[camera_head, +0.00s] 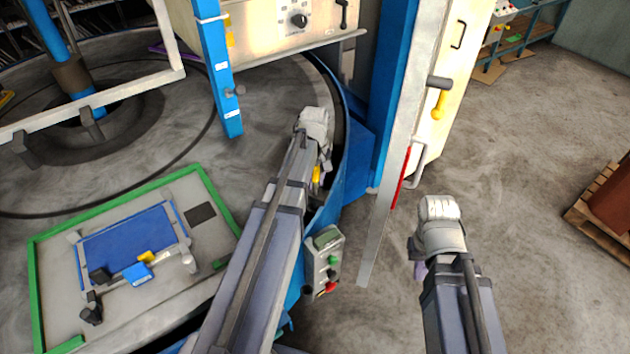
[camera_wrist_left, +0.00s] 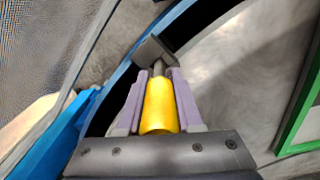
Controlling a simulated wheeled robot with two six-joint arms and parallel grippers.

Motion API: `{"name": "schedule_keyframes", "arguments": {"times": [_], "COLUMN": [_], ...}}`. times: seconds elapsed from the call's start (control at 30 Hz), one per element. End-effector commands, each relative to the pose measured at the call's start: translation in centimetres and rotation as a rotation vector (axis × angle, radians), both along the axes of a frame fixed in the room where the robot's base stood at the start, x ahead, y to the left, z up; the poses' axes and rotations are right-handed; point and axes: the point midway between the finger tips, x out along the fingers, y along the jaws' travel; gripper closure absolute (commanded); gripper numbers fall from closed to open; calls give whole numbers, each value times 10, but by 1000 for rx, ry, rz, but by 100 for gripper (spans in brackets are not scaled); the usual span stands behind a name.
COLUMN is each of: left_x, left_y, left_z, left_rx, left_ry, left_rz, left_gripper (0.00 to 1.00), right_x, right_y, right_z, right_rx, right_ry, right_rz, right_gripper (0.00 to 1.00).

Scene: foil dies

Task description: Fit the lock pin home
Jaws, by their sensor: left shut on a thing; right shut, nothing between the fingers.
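The lock pin has a yellow handle (camera_wrist_left: 159,106) and a grey shaft. My left gripper (camera_wrist_left: 159,92) is shut on the yellow handle, a pale purple finger on each side. The shaft runs up to a dark grey block (camera_wrist_left: 152,49) at the rim of the round table; I cannot tell how deep it sits there. In the head view, a bit of the yellow handle (camera_head: 316,177) shows beside my left wrist, which hides the rest. My right gripper (camera_head: 420,271) is shut and empty at the right, mostly hidden by its own wrist.
A blue post and grey gate edge (camera_head: 385,215) stand between my arms. A control box (camera_head: 323,262) with green and red buttons is right of my left forearm. A green-edged plate (camera_head: 125,310) lies on the round table at left. The floor at right is clear up to a pallet (camera_head: 598,220).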

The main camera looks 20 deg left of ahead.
Motion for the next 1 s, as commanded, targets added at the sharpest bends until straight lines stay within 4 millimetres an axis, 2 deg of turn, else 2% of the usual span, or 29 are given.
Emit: {"name": "schedule_keyframes", "arguments": {"times": [0.83, 0.87, 1.0], "left_x": [0, 0, 0], "left_y": [0, 0, 0], "left_z": [-21, -21, -20], "left_rx": [0, 0, 0], "left_ry": [0, 0, 0], "left_rz": [0, 0, 0], "left_gripper": [100, 65, 49], "right_x": [0, 0, 0], "right_y": [0, 0, 0], "right_z": [-22, -21, -20], "right_rx": [0, 0, 0], "right_ry": [0, 0, 0], "right_rz": [-1, -1, -1], "right_gripper": [100, 100, 100]}}
